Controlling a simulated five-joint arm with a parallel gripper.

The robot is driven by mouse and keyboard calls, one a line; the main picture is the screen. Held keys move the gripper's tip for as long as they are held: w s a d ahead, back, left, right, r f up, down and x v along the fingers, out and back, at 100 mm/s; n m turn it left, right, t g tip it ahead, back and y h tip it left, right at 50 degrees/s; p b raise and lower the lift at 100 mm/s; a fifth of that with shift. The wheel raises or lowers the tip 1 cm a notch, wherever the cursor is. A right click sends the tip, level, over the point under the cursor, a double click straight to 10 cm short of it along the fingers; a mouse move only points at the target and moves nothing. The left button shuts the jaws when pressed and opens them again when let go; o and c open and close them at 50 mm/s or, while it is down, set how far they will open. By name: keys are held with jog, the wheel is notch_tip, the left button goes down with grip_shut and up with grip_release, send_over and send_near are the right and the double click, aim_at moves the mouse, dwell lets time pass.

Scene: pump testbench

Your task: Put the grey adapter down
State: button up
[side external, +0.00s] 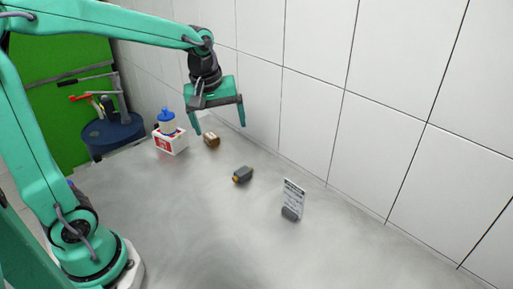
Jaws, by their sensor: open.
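The grey adapter (243,174), a small dark grey block with a yellowish end, lies on the metal table (190,230) near its middle. My gripper (221,129) is green, with two fingers spread wide and pointing down.
A white and red box (171,143) with a blue-capped bottle (166,122) stands at the back left. A small brown block (211,139) lies beside it. A printed card on a stand (292,199) stands right of the adapter. A tiled wall (320,110) bounds the table behind.

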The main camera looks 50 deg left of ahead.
jog(key=s+d+r+m+t, duration=0.2)
jog(key=s+m+t, duration=0.1)
jog(key=s+m, duration=0.7)
jog(key=s, duration=0.4)
jog(key=shift+s+d+r+m, duration=0.15)
jog(key=shift+d+m, duration=0.05)
jog(key=shift+m, duration=0.2)
